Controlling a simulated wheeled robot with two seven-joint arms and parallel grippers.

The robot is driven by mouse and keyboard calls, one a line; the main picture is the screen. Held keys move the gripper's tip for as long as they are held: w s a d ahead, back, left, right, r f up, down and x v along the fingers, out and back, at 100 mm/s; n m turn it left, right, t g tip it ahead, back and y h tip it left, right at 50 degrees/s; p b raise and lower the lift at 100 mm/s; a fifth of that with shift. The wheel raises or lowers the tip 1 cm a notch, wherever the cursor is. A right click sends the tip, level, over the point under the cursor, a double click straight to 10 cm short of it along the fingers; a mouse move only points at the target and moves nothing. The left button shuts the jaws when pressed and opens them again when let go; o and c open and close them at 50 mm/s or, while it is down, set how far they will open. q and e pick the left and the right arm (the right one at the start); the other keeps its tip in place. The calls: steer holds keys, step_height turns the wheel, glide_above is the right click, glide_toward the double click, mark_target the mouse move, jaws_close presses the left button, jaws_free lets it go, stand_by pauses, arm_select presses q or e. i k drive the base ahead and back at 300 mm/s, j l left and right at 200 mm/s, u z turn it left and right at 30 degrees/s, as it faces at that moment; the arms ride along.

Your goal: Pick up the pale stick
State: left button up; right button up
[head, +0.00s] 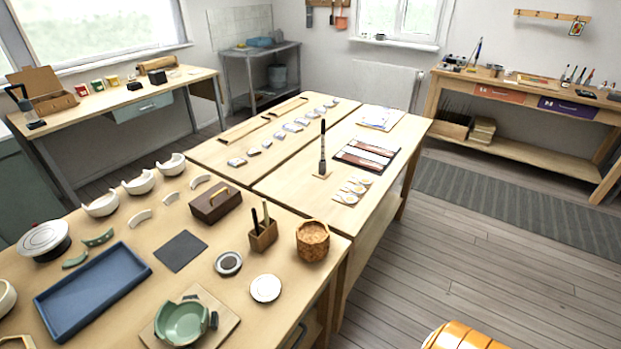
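A pale stick (266,212) stands upright in a small brown wooden holder (263,238) on the near table. A dark stick (255,218) stands beside it in the same holder, to its left. The lower ends of both sticks are hidden inside the holder. Neither of my grippers shows in the head view.
A cork-coloured pot (312,241) stands close right of the holder, and a dark box with a handle (215,204) stands to its left. A white disc (265,288), a grey-rimmed dish (228,263) and a green broken bowl (183,322) lie nearer. A blue tray (62,325) is left.

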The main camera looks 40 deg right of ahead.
mark_target(265, 203)
steer(key=i+l+z, duration=0.3)
steer(key=l, duration=0.15)
steer(key=i+l+z, duration=0.25)
steer(key=l, duration=0.2)
steer(key=k+u, duration=0.1)
steer(key=u, duration=0.4)
steer(key=k+u, duration=0.1)
steer(key=u, duration=0.4)
steer(key=k+u, duration=0.1)
steer(key=u, duration=0.4)
steer(key=k+u, duration=0.1)
steer(key=u, duration=0.4)
steer(key=j+u, duration=0.1)
steer(key=u, duration=0.4)
steer(key=l+z, duration=0.15)
steer(key=z, duration=0.25)
steer(key=l+z, duration=0.2)
steer(key=z, duration=0.2)
steer(key=l+z, duration=0.15)
steer(key=z, duration=0.25)
steer(key=l+z, duration=0.2)
steer(key=z, duration=0.2)
steer(key=l+z, duration=0.15)
steer(key=z, duration=0.25)
steer(key=k+l, duration=0.1)
steer(key=l, duration=0.15)
steer(key=k+l, duration=0.1)
steer(key=l, duration=0.15)
